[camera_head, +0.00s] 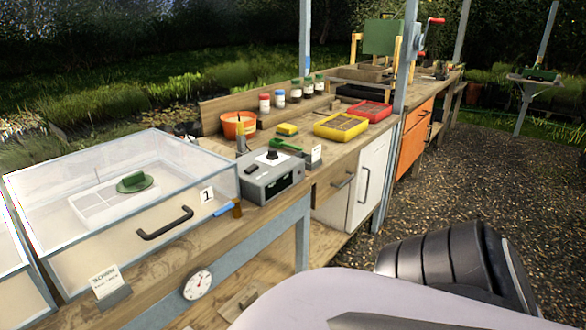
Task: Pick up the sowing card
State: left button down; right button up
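A small white card (105,281) with dark lettering stands tilted in a grey holder (114,297) at the front edge of the wooden bench, lower left. It looks like the sowing card, but the lettering is too small to read surely. Another small white card (315,154) stands further back, right of the grey control box. Neither of my grippers shows in this view. Part of my own arm, a pale link and a dark ribbed joint, fills the lower right.
A clear-lidded propagator box (110,228) with a dark handle and label 1 stands behind the near card. A grey control box (272,178), a round dial (197,285) and a blue-handled tool (225,210) are nearby. Red tray (365,110) and yellow tray (341,127) sit further back. Open gravel lies right.

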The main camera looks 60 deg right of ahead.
aim_at(316, 151)
jog(key=z, duration=2.2)
jog(key=i+l+u, duration=0.1)
jog(key=u, duration=0.65)
jog(key=i+l+u, duration=0.1)
jog(key=l+u, duration=0.2)
jog(key=i+l+u, duration=0.1)
jog(key=l+u, duration=0.45)
jog(key=l, duration=0.55)
